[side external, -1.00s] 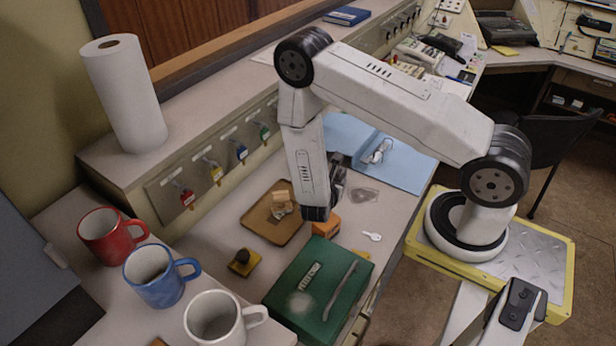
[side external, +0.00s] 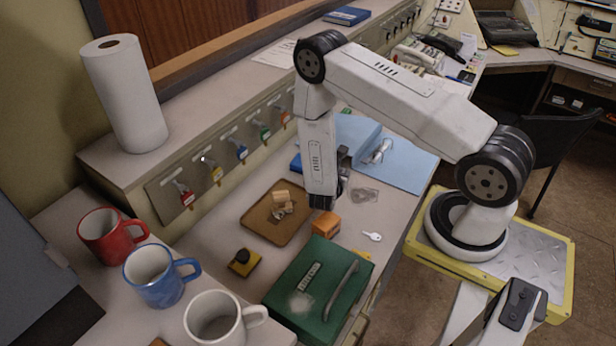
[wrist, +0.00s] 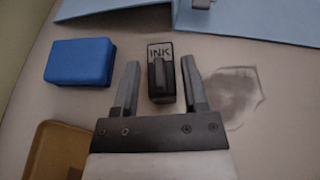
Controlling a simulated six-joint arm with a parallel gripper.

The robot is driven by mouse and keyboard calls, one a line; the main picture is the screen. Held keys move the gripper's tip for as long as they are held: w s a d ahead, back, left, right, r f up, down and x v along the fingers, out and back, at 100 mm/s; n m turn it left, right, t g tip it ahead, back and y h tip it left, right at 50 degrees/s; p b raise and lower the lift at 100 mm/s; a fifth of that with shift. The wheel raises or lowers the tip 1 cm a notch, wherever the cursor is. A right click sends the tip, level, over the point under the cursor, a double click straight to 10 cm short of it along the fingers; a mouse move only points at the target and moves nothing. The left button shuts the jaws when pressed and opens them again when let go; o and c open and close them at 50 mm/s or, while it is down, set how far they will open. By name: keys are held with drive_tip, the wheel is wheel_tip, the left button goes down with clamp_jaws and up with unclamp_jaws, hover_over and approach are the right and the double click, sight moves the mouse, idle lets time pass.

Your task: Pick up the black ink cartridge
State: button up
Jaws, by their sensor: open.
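The black ink cartridge (wrist: 160,82), with a pale INK label at its far end, lies on the desk in the wrist view. My gripper (wrist: 159,66) is open, with one finger to the left of the cartridge and one to the right. Gaps show on both sides, and neither finger appears to touch it. I cannot tell how far the fingertips are above the desk. In the side view my arm hides the cartridge and most of the gripper.
A blue box (wrist: 80,62) lies just left of the left finger. A brown tray (wrist: 50,150) is lower left and a light blue folder (wrist: 235,18) beyond. An orange box (side external: 326,223) and green cash box (side external: 300,290) stand nearer the side camera.

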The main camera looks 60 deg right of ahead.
idle(0.5)
clamp_jaws()
drive_tip(key=shift+r, duration=0.15)
drive_tip(key=shift+r, duration=4.85)
